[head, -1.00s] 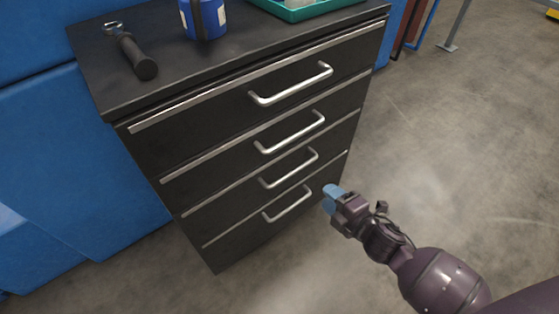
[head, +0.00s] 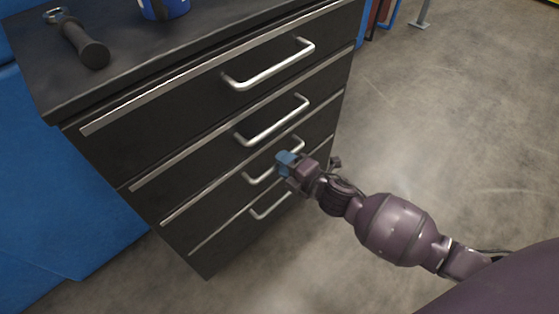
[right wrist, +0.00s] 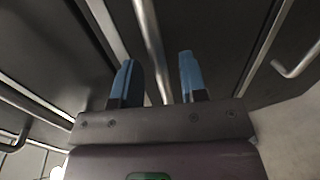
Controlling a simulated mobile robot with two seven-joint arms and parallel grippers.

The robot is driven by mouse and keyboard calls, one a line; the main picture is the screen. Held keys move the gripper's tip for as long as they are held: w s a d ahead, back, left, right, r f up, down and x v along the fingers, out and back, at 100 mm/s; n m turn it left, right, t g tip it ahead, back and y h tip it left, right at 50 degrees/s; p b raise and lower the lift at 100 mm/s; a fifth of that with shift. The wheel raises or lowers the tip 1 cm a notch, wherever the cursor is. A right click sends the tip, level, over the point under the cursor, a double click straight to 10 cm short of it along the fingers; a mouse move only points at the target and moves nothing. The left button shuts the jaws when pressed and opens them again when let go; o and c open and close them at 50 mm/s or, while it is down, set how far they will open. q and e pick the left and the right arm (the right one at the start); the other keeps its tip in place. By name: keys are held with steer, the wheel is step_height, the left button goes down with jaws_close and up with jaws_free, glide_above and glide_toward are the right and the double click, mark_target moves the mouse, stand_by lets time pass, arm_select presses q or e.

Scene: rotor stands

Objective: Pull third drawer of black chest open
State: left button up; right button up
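The black chest (head: 205,110) has a column of drawers with silver bar handles, and all look shut. The third drawer (head: 200,192) has its handle (head: 258,179) partly hidden behind my right gripper (head: 286,160). My right gripper has blue fingertips and is at that handle. In the right wrist view the two blue fingers (right wrist: 157,80) stand apart. A handle bar (right wrist: 150,45) shows in the gap between them, nearer the left finger; I cannot tell if either finger touches it. My left gripper is not in view.
On the chest top lie a black-handled tool (head: 82,42) and a blue container (head: 163,8). The fourth handle (head: 270,207) sits just below my gripper, the second (head: 272,122) above. Grey floor (head: 440,120) to the right is clear. A blue surface (head: 60,190) stands at the left.

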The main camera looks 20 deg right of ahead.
steer(key=shift+x, duration=0.95)
steer(key=shift+c, duration=0.3)
jaws_close()
